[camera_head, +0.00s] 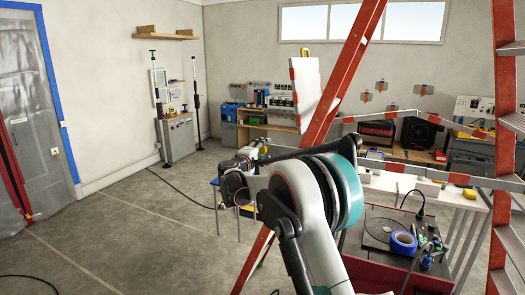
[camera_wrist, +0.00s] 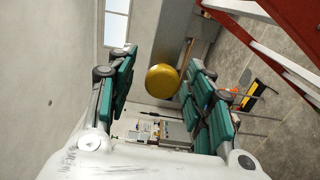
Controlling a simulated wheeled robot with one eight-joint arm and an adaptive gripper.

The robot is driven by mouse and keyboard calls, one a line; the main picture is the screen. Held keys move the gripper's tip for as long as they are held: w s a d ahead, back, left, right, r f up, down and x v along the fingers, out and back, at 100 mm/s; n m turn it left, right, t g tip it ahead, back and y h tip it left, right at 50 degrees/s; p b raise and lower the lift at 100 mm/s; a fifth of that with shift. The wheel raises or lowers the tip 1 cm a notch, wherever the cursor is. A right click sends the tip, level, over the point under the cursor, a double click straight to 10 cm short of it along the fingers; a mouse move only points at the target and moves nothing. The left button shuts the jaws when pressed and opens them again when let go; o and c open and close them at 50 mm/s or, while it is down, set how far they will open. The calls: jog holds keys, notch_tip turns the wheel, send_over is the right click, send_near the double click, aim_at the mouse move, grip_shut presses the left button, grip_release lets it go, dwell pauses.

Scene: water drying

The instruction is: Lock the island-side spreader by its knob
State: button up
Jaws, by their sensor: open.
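A round yellow knob (camera_wrist: 162,80) shows in the wrist view in front of a grey upright surface. My gripper (camera_wrist: 163,90) is open, with one teal-padded finger on each side of the knob in the picture. Neither finger visibly touches it; I cannot tell how deep the knob sits between them. In the head view my gripper (camera_head: 243,165) is small and partly hidden by my arm, left of the red ladder (camera_head: 345,75).
A white panel (camera_head: 307,90) shows beside the ladder rail. Ladder rails crowd my arm's right. The floor at left is mostly clear, with cables.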

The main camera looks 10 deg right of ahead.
jog(key=v, duration=1.1)
jog(key=shift+s+a, duration=0.2)
jog(key=s+d+f+m+g+y+b, duration=0.15)
jog(key=s+d, duration=0.25)
jog(key=s, duration=0.4)
jog(key=s+d+f+m+g+y+b, duration=0.1)
jog(key=s+d+f+m+g+b, duration=0.2)
jog(key=s, duration=0.6)
jog(key=s+d+m+g+y+b, duration=0.1)
jog(key=s+d+y+b, duration=0.1)
jog(key=s+d, duration=0.45)
jog(key=s+a+f+m+y+b, duration=0.1)
jog(key=s+a+f+y, duration=0.1)
jog(key=s+f, duration=0.3)
jog(key=s+a+f+m+g+y+b, duration=0.1)
jog(key=s+f, duration=0.4)
jog(key=s, duration=0.8)
jog(key=s+a+f+m+g+y+b, duration=0.1)
jog(key=s+a+f+m+y+b, duration=0.2)
jog(key=s+f, duration=0.3)
jog(key=shift+s+a, duration=0.15)
jog(key=shift+s, duration=1.95)
